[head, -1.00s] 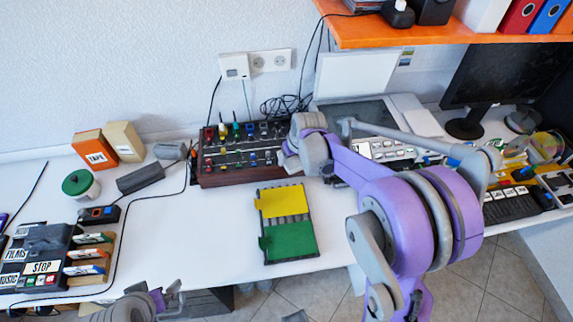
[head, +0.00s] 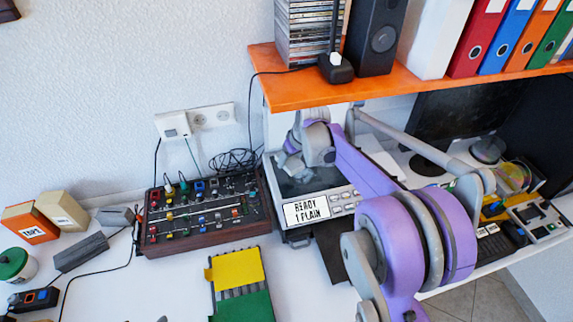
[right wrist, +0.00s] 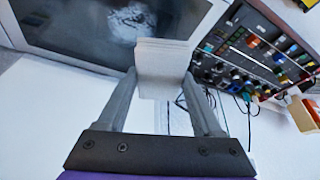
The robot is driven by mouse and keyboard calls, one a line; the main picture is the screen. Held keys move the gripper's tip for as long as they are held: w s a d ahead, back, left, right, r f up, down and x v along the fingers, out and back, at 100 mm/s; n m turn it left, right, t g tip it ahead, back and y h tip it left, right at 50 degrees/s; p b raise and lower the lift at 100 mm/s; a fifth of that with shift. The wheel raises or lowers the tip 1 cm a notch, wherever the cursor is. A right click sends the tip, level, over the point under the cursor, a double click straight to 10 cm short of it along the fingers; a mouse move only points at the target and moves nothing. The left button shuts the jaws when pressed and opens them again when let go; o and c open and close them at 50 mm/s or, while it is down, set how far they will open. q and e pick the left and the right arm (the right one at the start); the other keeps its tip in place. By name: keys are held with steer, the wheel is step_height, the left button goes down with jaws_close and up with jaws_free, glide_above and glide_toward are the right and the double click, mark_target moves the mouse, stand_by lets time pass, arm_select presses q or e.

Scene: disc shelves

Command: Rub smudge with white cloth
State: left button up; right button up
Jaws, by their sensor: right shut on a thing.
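My right gripper (right wrist: 165,90) is shut on the white cloth (right wrist: 160,65), a pale folded block between its two fingers. The smudge (right wrist: 132,20) is a whitish swirl on the dark copier glass (right wrist: 75,25), beyond the cloth in the right wrist view. Whether the cloth touches the glass cannot be told. In the head view my right gripper (head: 291,165) is over the copier (head: 352,188), whose display reads "READY 1 PLAIN". The arm hides much of the glass, and I cannot make out the smudge or cloth there. Only a grey sliver of my left gripper (head: 162,319) shows at the bottom edge.
A mixer with many knobs (head: 205,215) stands directly left of the copier. An orange shelf (head: 290,92) with binders and a speaker (head: 376,35) overhangs the copier. A monitor (head: 465,120) stands to the right.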

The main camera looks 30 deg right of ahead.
mark_target(313, 171)
steer(key=shift+w+d+r, duration=0.15)
steer(key=shift+d+r, duration=0.1)
steer(key=shift+d, duration=0.25)
steer(key=shift+f, duration=0.1)
steer(key=shift+f+b, duration=0.5)
steer(key=shift+f, duration=0.3)
arm_select(q)
steer(key=shift+s+d+f+b, duration=0.1)
steer(key=shift+s+f+b, duration=0.2)
steer(key=shift+f, duration=0.4)
steer(key=shift+s+d+f+b, duration=0.1)
steer(key=shift+f+b, duration=0.3)
steer(key=shift+f, duration=0.3)
steer(key=shift+s+d+f+b, duration=0.15)
steer(key=shift+f+b, duration=0.2)
steer(key=shift+f, duration=0.35)
arm_select(e)
steer(key=shift+f, duration=2.05)
arm_select(q)
steer(key=shift+s+f+b, duration=0.2)
steer(key=shift+f+b, duration=0.4)
steer(key=shift+f, duration=0.15)
arm_select(e)
steer(key=shift+f, duration=1.05)
arm_select(q)
steer(key=shift+a, duration=0.1)
